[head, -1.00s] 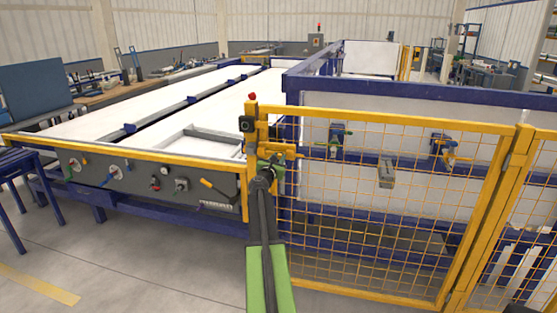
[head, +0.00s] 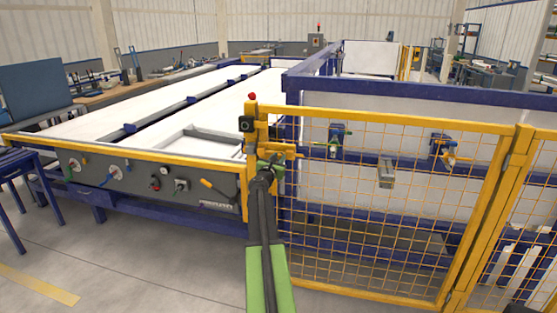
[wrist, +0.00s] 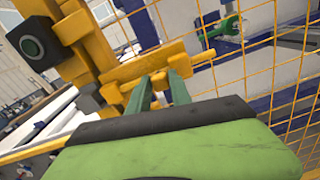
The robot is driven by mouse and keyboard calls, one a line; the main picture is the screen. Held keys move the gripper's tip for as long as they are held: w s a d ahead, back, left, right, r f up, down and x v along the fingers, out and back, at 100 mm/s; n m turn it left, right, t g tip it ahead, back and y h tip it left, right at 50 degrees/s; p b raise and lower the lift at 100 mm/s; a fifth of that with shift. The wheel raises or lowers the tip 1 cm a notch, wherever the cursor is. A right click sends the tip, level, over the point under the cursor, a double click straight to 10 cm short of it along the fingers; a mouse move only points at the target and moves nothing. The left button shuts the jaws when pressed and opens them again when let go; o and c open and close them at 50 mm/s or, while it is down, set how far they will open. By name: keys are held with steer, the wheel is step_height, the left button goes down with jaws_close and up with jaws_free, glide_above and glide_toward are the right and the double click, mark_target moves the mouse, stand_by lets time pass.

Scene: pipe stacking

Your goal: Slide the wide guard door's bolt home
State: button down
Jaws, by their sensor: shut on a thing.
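The wide guard door (head: 400,117) is a yellow frame with wire mesh, standing upright beside a yellow post (head: 251,135). Its yellow bolt (head: 290,153) lies level near the door's upper left corner. In the wrist view the bolt (wrist: 143,66) runs across by the post. My gripper (head: 271,163) is at the bolt. Its two green fingers (wrist: 160,82) are shut on a yellow part of the bolt, which they partly hide. I cannot tell how deep the bolt's end sits in its keeper.
A black box (wrist: 33,43) with a round button is on the post, with a red lamp (head: 252,97) on top. A grey control panel (head: 140,177) is to the left. Behind the mesh are blue rails and clamps (head: 338,138). The floor (head: 130,265) at front left is clear.

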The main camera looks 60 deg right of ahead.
mark_target(268, 152)
steer(key=w, duration=0.2)
steer(key=w+a, duration=0.1)
steer(key=w, duration=0.2)
steer(key=shift+w+a, duration=0.4)
steer(key=c, duration=1.2)
jaws_free()
steer(key=shift+o, duration=0.2)
steer(key=shift+s+a, duration=0.1)
steer(key=shift+a, duration=0.1)
steer(key=v, duration=1.7)
steer(key=shift+a+r, duration=0.1)
